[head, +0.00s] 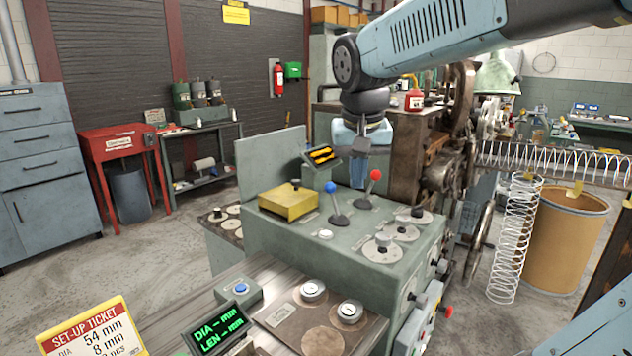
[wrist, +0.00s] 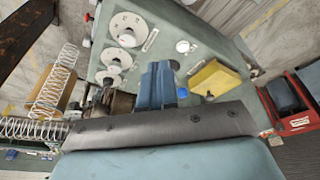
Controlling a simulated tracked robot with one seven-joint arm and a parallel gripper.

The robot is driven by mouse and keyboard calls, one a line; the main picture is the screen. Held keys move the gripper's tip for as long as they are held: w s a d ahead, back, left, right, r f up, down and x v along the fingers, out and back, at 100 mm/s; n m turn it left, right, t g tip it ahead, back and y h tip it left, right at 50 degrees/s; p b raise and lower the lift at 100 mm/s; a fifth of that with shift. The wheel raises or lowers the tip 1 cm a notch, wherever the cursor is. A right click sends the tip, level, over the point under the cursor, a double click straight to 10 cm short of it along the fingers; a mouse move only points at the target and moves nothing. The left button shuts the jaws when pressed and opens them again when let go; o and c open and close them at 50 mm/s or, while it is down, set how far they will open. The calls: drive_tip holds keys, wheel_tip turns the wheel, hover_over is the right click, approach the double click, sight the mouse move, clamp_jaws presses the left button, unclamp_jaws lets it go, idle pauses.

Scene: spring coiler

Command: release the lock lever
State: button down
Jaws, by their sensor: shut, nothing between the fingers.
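Two levers stand on the green control console (head: 290,240): a blue-knobbed lever (head: 330,188) and, to its right, a red-knobbed lever (head: 376,175). I cannot tell from markings which is the lock lever. Both lean somewhat, on dark bases. My gripper (head: 357,184) is shut and empty, pointing down; in the picture its tips lie between the two knobs. In the wrist view my shut gripper (wrist: 160,68) has the blue knob (wrist: 182,92) just to its right. The red knob does not show there. I cannot tell whether the fingers touch either lever.
A yellow box (head: 288,202) sits left of the levers, with a small screen (head: 322,156) behind. Round dials (head: 383,249) lie at the right. The coiler's machinery (head: 440,150) stands behind right. A wire spring (head: 515,240) and a brown drum (head: 565,240) stand further right.

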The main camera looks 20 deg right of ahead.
drive_tip(key=w+a+f+m+g+h, duration=0.1)
drive_tip(key=w+a+m+h, duration=0.1)
drive_tip(key=w, duration=0.7)
drive_tip(key=w+a+f+m+g+h, duration=0.1)
drive_tip(key=w+a, duration=0.4)
drive_tip(key=w, duration=0.5)
drive_tip(key=w+a+f+m+g+h, duration=0.1)
drive_tip(key=w+a+m+h, duration=0.2)
drive_tip(key=w, duration=0.6)
drive_tip(key=shift+w+a+f+m+g+h, duration=0.3)
drive_tip(key=shift+a+f+m+g+h, duration=0.1)
drive_tip(key=shift+m, duration=0.3)
drive_tip(key=shift+d, duration=0.15)
drive_tip(key=x, duration=1)
drive_tip(key=s+d, duration=0.2)
drive_tip(key=shift+s+d+r, duration=0.3)
drive_tip(key=shift+s+d, duration=0.05)
